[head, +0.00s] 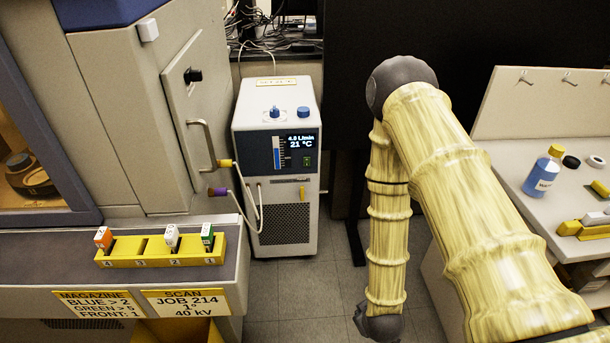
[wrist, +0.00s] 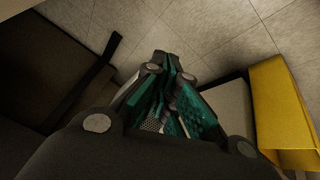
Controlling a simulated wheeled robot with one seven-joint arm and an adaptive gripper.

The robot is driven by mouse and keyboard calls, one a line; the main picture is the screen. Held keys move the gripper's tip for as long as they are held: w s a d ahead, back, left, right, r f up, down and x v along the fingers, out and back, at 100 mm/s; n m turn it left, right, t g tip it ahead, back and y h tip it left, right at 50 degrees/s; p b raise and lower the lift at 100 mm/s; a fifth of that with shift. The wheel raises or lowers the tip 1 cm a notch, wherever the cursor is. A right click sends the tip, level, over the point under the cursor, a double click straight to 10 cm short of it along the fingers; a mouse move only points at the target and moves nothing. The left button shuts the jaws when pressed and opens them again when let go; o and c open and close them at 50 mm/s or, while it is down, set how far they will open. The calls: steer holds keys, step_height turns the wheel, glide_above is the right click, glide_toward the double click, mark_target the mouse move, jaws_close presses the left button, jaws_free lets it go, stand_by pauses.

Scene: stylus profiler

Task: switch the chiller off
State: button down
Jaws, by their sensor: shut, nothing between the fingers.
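The chiller (head: 250,165) is a white upright box on the floor in the middle of the head view. Its dark panel has a lit display (head: 299,142) reading 4.0 L/min and 21 °C. A small green switch (head: 307,161) sits below the display, and a yellow handle-like part (head: 289,190) lies lower on the front. Two blue caps are on top. My gripper (wrist: 172,75) shows in the wrist view, shut and empty, pointing at the tiled floor. In the head view my arm hangs right of the chiller, apart from it, and the gripper itself is out of frame.
A cabinet with a door handle (head: 202,143) stands left of the chiller. A yellow magazine rack (head: 160,249) with several coloured holders sits on its ledge. Hoses run to the chiller front. A white bench (head: 540,205) with a blue bottle (head: 543,172) is at the right. Floor before the chiller is clear.

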mark_target(304, 160)
steer(key=w+a+n+t+b, duration=0.3)
steer(key=w+n+t+b, duration=0.1)
steer(key=w, duration=0.9)
steer(key=w+a+r+n+t+b, duration=0.4)
steer(key=w+r, duration=0.3)
steer(key=w, duration=0.4)
steer(key=w+a+r+n+t+b, duration=0.5)
steer(key=w+a+r+t+b, duration=0.1)
steer(key=w, duration=0.5)
step_height(304, 160, up, 3)
steer(key=shift+w+a+f+b, duration=0.2)
steer(key=shift+w+b, duration=0.05)
steer(key=shift+b, duration=0.45)
steer(key=shift+w, duration=0.15)
steer(key=w, duration=0.4)
steer(key=w+r+b, duration=0.1)
steer(key=w, duration=0.4)
steer(key=w+b, duration=0.1)
steer(key=w, duration=0.3)
steer(key=shift+w+r, duration=0.3)
